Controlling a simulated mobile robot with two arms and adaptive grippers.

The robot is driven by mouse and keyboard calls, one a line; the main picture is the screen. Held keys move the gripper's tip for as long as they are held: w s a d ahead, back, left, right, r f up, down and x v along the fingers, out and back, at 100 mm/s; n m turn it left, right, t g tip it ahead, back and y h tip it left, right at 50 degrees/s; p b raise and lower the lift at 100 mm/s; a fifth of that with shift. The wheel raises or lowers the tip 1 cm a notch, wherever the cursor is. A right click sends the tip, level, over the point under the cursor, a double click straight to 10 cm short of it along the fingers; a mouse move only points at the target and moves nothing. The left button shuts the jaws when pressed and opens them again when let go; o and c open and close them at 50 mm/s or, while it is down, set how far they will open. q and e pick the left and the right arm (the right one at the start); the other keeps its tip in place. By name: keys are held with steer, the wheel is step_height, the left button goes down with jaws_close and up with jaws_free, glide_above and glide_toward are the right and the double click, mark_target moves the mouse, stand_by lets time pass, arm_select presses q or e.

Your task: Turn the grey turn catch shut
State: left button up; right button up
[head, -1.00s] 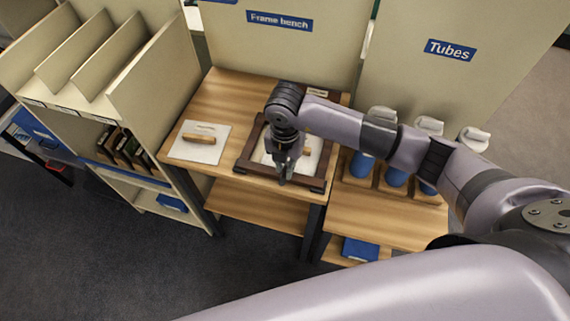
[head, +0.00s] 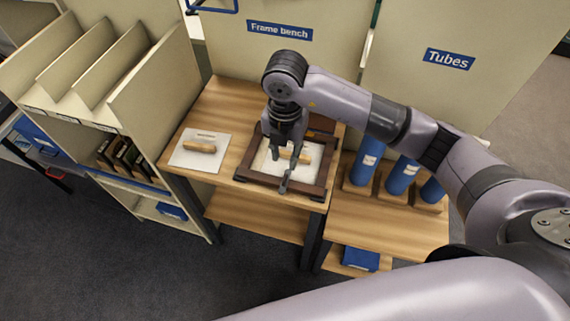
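A dark brown frame (head: 317,189) lies flat on the wooden bench, with a pale sheet and a small wooden-handled block (head: 303,154) inside it. A small grey upright piece, which looks like the turn catch (head: 284,184), stands at the middle of the frame's front rail; its exact angle is hard to tell. My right gripper (head: 283,162) points down over the frame, just behind and above this piece. Its fingers look apart with nothing between them. Whether a finger touches the catch cannot be told. My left gripper is not in view.
A white board (head: 185,160) with a wooden handle lies left of the frame on the bench (head: 222,112). Blue tubes (head: 363,166) stand in wooden holders on the right. A cream divided shelf (head: 150,85) stands at the left. Upright panels close off the back.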

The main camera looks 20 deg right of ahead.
steer(key=shift+r, duration=1.35)
